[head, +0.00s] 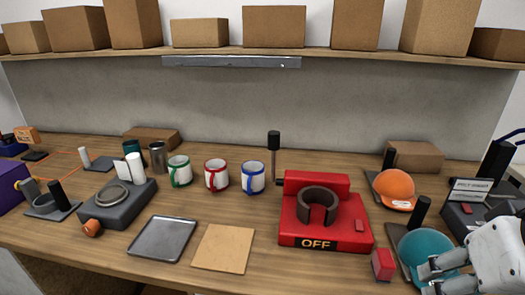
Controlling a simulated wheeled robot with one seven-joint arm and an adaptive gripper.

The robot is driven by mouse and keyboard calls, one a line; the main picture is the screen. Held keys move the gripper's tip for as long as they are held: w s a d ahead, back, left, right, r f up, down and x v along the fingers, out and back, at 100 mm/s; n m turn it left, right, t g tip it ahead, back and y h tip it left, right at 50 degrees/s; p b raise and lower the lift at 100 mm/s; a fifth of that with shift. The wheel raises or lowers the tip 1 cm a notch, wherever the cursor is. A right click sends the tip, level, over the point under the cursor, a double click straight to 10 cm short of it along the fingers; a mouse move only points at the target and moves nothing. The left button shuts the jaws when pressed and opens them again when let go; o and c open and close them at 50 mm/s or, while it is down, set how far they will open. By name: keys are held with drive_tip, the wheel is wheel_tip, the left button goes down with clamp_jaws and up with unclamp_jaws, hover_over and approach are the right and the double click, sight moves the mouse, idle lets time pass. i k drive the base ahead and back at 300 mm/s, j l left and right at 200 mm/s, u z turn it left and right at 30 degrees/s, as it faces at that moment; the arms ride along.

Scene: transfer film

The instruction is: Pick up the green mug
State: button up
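The green mug (179,171) stands upright on the wooden workbench. It is white with a green rim and a green handle at its lower left. It is the leftmost of a row of three mugs. My gripper (428,272) is at the bottom right corner, in front of a teal rounded object, far from the green mug. Its fingers point left and look apart, with nothing seen between them. Part of my gripper is cut off by the frame edge.
A red-trimmed mug (216,174) and a blue-trimmed mug (253,176) stand right of it. A grey metal cylinder (158,157) is close on its left. A red machine marked OFF (325,241), a dark tray (162,238) and a tan board (223,248) lie in front.

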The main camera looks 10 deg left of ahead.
sight(179, 166)
drive_tip(key=i+j, duration=0.1)
drive_tip(key=j, duration=0.5)
drive_tip(key=i+j, duration=0.1)
drive_tip(key=j, duration=1.15)
drive_tip(key=i+j, duration=0.15)
drive_tip(key=j, duration=0.25)
drive_tip(key=i+j, duration=0.15)
drive_tip(key=j, duration=0.25)
drive_tip(key=i+j, duration=0.1)
drive_tip(key=j, duration=0.3)
